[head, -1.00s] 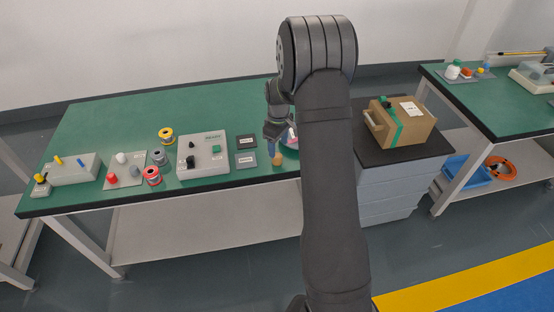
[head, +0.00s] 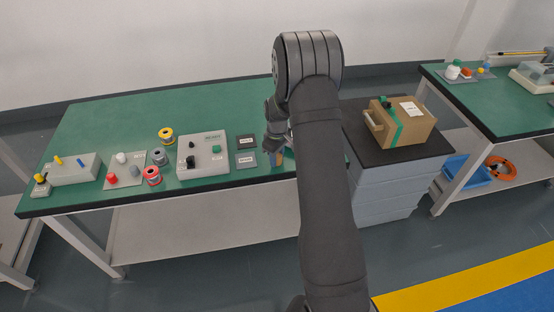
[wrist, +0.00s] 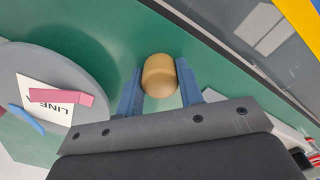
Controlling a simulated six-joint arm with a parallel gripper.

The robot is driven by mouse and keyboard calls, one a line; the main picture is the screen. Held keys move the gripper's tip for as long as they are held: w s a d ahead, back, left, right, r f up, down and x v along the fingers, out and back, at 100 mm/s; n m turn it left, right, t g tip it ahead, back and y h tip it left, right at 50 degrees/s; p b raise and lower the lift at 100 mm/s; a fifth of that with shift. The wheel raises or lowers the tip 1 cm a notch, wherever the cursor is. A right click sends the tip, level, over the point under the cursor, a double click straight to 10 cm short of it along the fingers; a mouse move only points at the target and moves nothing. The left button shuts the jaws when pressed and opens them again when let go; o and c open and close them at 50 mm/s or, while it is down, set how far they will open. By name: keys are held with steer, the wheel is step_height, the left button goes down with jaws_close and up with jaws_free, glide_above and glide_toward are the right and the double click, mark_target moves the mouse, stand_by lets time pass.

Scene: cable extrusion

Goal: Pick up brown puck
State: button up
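The brown puck (wrist: 158,76) is a small tan, rounded piece near the front edge of the green bench. In the wrist view it lies between the two blue fingers of my gripper (wrist: 158,82). One finger is on each side, with their tips close to its sides; firm contact cannot be made out. The fingers look open around it. In the head view the puck (head: 277,160) is a small tan spot just below my gripper (head: 273,148), and my arm partly covers this area.
A grey round plate (wrist: 80,75) with a white "LINE" card and pink and blue pieces lies beside the gripper. A cardboard box (head: 402,125) stands right.

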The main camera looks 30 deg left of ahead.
mark_target(278, 155)
steer(key=c, duration=0.4)
steer(key=shift+r, duration=0.1)
steer(key=shift+r, duration=0.3)
step_height(278, 155, up, 4)
steer(key=shift+d+f, duration=0.1)
steer(key=w+d+r, duration=0.2)
steer(key=d+r, duration=0.4)
steer(key=d, duration=0.5)
steer(key=shift+d+r, duration=0.15)
steer(key=shift+r, duration=0.1)
